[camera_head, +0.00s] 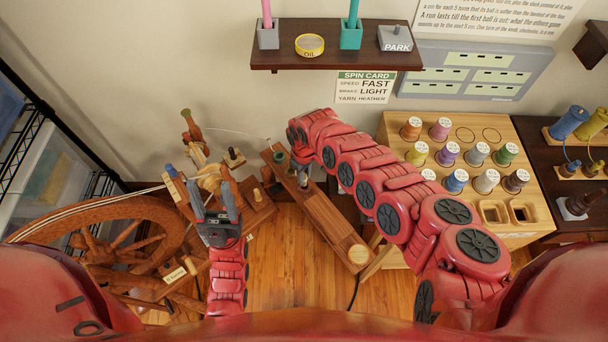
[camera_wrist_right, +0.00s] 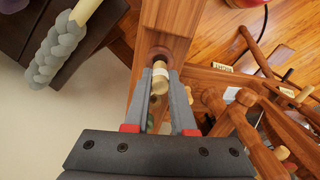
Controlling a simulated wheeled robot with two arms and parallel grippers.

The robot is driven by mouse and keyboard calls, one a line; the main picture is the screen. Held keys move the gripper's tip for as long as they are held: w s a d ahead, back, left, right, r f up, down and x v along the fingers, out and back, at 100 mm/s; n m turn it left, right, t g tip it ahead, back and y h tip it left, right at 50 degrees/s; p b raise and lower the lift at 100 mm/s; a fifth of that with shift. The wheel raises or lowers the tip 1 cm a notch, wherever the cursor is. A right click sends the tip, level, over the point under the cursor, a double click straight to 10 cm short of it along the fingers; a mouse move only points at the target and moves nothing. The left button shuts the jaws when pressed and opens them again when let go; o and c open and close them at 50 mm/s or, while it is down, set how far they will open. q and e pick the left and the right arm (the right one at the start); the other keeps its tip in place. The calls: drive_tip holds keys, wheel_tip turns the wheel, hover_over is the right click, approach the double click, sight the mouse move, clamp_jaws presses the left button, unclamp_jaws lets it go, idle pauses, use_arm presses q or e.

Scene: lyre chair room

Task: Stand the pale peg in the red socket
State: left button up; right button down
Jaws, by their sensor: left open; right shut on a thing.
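My right gripper (camera_head: 303,164) is above the long wooden rail (camera_head: 325,218) in the head view. In the right wrist view, the right gripper (camera_wrist_right: 160,75) is shut on the pale peg (camera_wrist_right: 159,87), which has a white band near its far end. That end is at a round reddish-brown socket (camera_wrist_right: 160,51) in the rail; I cannot tell how far inside it is. In the head view the peg is mostly hidden by the gripper. My left gripper (camera_head: 213,190) is open beside the spinning wheel's upper parts, with nothing clearly held.
The large spinning wheel (camera_head: 100,212) stands at left. A light wooden table (camera_head: 470,133) with several thread spools is at right, behind my right arm. A dark shelf (camera_head: 335,61) is on the wall above. A grey braided roll (camera_wrist_right: 55,48) is at upper left in the wrist view.

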drive_tip(key=shift+f+b, duration=1.35)
drive_tip(key=shift+f, duration=0.25)
drive_tip(key=c, duration=0.7)
unclamp_jaws()
wheel_tip(320, 180, up, 18)
drive_tip(key=shift+f+p, duration=0.25)
drive_tip(key=shift+p, duration=0.05)
